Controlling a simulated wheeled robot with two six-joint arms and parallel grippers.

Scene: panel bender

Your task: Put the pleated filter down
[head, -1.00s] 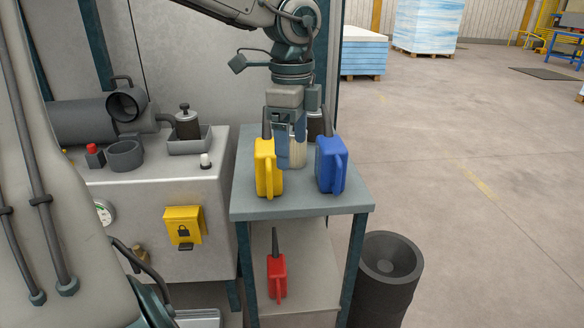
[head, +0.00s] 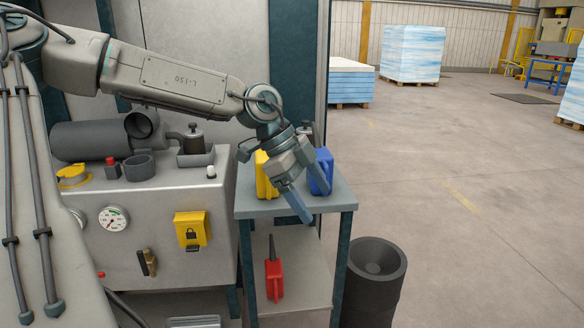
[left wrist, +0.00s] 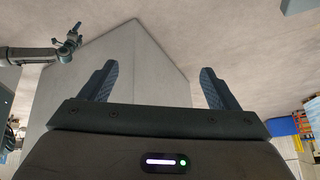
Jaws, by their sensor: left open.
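My left gripper (head: 318,206) is open over the right front of the small grey table (head: 343,197), its fingers angled down to the right. In the left wrist view the open gripper (left wrist: 159,85) has nothing between its fingers. I cannot make out the pleated filter now; the spot between the yellow can and the blue can, where it stood earlier, is covered by my left wrist and gripper. An arm with a dark end shows at upper left in the left wrist view, perhaps my right arm; its jaws are too small to read.
The yellow can (head: 262,174) and blue can (head: 321,172) stand on the tabletop close to my gripper. A red can (head: 274,279) is on the lower shelf. A dark bin (head: 376,262) stands right of the table.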

